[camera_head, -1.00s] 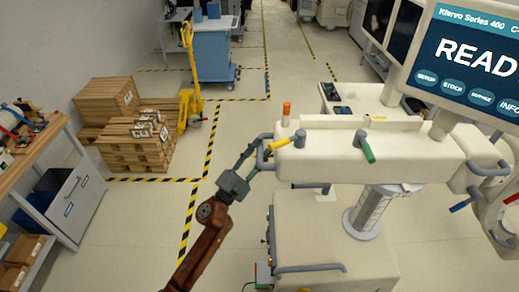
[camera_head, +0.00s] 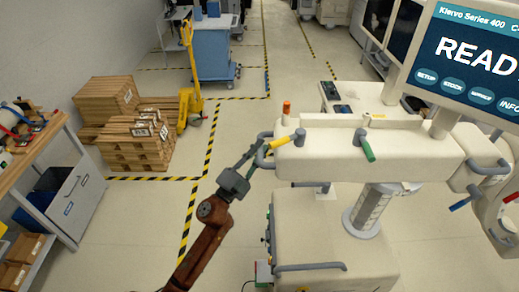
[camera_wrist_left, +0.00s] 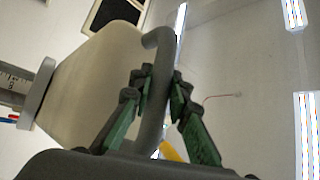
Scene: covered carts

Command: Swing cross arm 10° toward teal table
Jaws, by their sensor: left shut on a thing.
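The cross arm (camera_head: 400,153) is a thick cream beam on a grey column (camera_head: 368,210), with grey loop handles at both ends. My left gripper (camera_head: 256,152) is at its left-end handle (camera_head: 267,140). In the left wrist view, the green and dark fingers of my left gripper (camera_wrist_left: 163,84) lie on both sides of the curved grey handle (camera_wrist_left: 167,50), shut on it. The cream end of the beam (camera_wrist_left: 95,75) is beside it. I cannot make out a teal table for certain; a blue cart (camera_head: 212,52) stands at the back. My right gripper is out of view.
A READY screen (camera_head: 465,50) rises at the right end of the beam. Wooden crates (camera_head: 135,145) and a yellow pallet jack (camera_head: 190,80) stand at left. A workbench (camera_head: 75,200) is at far left.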

